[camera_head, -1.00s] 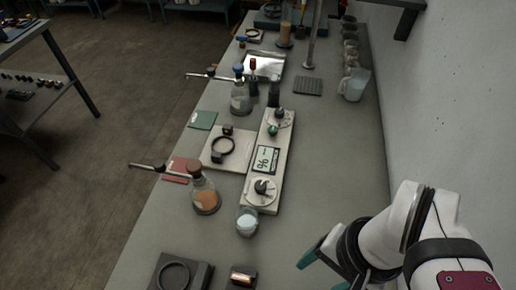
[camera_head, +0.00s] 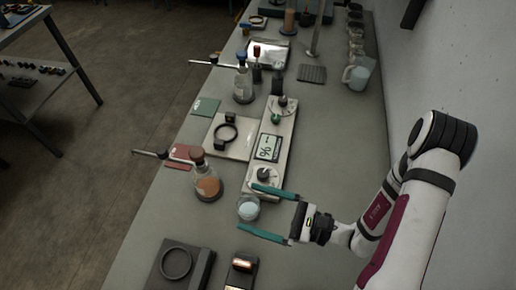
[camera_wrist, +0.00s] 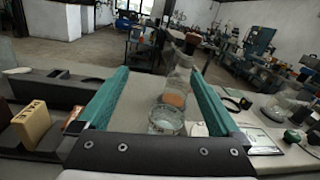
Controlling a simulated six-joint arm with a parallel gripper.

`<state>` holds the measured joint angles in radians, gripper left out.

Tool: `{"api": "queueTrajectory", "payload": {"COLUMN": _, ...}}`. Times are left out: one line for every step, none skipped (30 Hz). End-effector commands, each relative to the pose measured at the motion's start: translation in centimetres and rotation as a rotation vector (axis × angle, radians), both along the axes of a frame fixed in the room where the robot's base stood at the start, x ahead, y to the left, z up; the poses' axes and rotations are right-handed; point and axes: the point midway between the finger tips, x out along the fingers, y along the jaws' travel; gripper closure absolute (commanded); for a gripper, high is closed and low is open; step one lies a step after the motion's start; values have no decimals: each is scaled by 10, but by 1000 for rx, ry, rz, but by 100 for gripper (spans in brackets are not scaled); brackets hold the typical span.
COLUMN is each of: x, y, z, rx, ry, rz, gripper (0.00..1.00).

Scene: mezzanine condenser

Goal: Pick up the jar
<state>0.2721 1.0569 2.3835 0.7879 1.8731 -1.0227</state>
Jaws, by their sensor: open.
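The jar (camera_head: 248,208) is a small, round, clear glass vessel with pale bluish-white contents. It stands upright on the grey bench, in front of the balance's near end. My gripper (camera_head: 247,206) is open, with its two teal fingers pointing left, one on the far side of the jar and one on the near side. In the wrist view the jar (camera_wrist: 166,119) shows between the fingers, with a gap on each side. I see no contact. The exact finger height relative to the jar is hard to tell.
A stoppered flask with orange contents (camera_head: 208,186) stands just beyond the jar to the left. The white balance panel (camera_head: 270,150) lies behind it. A dark block with a ring (camera_head: 178,264) and a copper-topped block (camera_head: 241,268) sit in front.

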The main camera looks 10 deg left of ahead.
Motion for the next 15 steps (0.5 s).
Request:
{"api": "queueTrajectory", "payload": {"x": 6, "y": -2, "z": -23, "rx": 17, "ry": 58, "rz": -98, "gripper": 0}}
{"api": "queueTrajectory", "payload": {"x": 9, "y": -4, "z": -35, "rx": 19, "ry": 77, "rz": -151, "gripper": 0}}
{"api": "queueTrajectory", "payload": {"x": 12, "y": -6, "z": -48, "rx": 17, "ry": 99, "rz": -207, "gripper": 0}}
{"api": "queueTrajectory", "payload": {"x": 13, "y": -8, "z": -56, "rx": 14, "ry": 111, "rz": -238, "gripper": 0}}
{"api": "queueTrajectory", "payload": {"x": 14, "y": -9, "z": -62, "rx": 12, "ry": 121, "rz": -264, "gripper": 0}}
{"api": "queueTrajectory", "payload": {"x": 15, "y": -10, "z": -68, "rx": 8, "ry": 129, "rz": -287, "gripper": 0}}
{"api": "queueTrajectory", "payload": {"x": 15, "y": -9, "z": -71, "rx": 6, "ry": 134, "rz": -297, "gripper": 0}}
{"api": "queueTrajectory", "payload": {"x": 16, "y": -7, "z": -73, "rx": 4, "ry": 135, "rz": -302, "gripper": 0}}
{"api": "queueTrajectory", "payload": {"x": 18, "y": -2, "z": -74, "rx": 3, "ry": 137, "rz": -304, "gripper": 0}}
{"api": "queueTrajectory", "payload": {"x": 19, "y": 2, "z": -74, "rx": 2, "ry": 137, "rz": -304, "gripper": 0}}
{"api": "queueTrajectory", "payload": {"x": 21, "y": 6, "z": -74, "rx": 2, "ry": 137, "rz": -303, "gripper": 0}}
{"api": "queueTrajectory", "payload": {"x": 22, "y": 10, "z": -73, "rx": 2, "ry": 136, "rz": -303, "gripper": 0}}
{"api": "queueTrajectory", "payload": {"x": 24, "y": 13, "z": -73, "rx": 2, "ry": 135, "rz": -303, "gripper": 0}}
{"api": "queueTrajectory", "payload": {"x": 25, "y": 17, "z": -73, "rx": 2, "ry": 134, "rz": -302, "gripper": 0}}
{"api": "queueTrajectory", "payload": {"x": 28, "y": 23, "z": -73, "rx": 1, "ry": 134, "rz": -300, "gripper": 0}}
